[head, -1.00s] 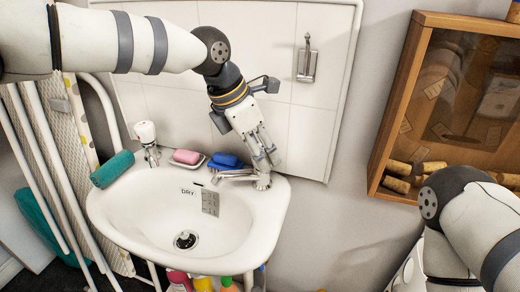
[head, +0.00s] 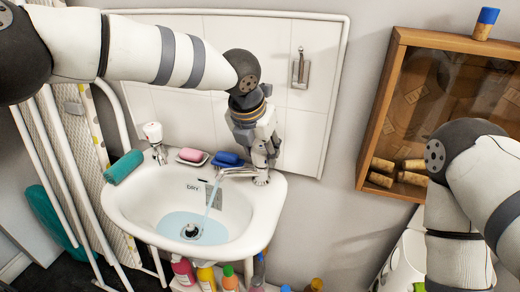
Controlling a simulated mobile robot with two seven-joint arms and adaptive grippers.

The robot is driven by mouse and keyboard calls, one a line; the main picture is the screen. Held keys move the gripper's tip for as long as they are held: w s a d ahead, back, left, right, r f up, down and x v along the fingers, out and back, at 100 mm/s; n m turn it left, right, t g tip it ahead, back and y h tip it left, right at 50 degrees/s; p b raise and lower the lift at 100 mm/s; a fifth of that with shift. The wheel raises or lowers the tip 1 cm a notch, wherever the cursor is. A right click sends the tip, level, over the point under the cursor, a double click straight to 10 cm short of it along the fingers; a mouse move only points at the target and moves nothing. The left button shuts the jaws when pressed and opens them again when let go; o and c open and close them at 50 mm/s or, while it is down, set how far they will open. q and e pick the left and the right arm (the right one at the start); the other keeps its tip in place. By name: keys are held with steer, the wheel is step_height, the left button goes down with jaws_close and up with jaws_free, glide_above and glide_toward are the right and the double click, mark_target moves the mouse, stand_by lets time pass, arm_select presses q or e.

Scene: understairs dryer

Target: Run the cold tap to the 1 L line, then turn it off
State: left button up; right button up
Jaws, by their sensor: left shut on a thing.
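The white basin (head: 116,209) hangs on the wall with shallow pale blue water (head: 170,226) around its drain. The right-hand chrome tap (head: 240,171) runs a thin stream (head: 212,196) into it. My left gripper (head: 262,163) is shut on this tap's top, whose handle it hides. A small grey marked plate (head: 213,187) sits on the basin's back wall beside the word DRY, partly behind the stream; its lines are too small to read. The left tap (head: 153,133), with a white, red-marked knob, stands free. My right arm shows at the right; its gripper is not in view.
A pink soap (head: 191,154) on a dish and a blue sponge (head: 227,158) lie between the taps. A green roll (head: 123,167) rests on the left rim. Several bottles (head: 206,277) stand below. A wooden glass-fronted case (head: 380,110) hangs at the right.

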arm_select(q)
steer(key=shift+n+y, duration=0.3)
steer(key=shift+n, duration=0.7)
steer(key=o, duration=1.2)
steer(key=v, duration=1.2)
steer(key=shift+s+d, duration=0.1)
steer(key=shift+s, duration=0.05)
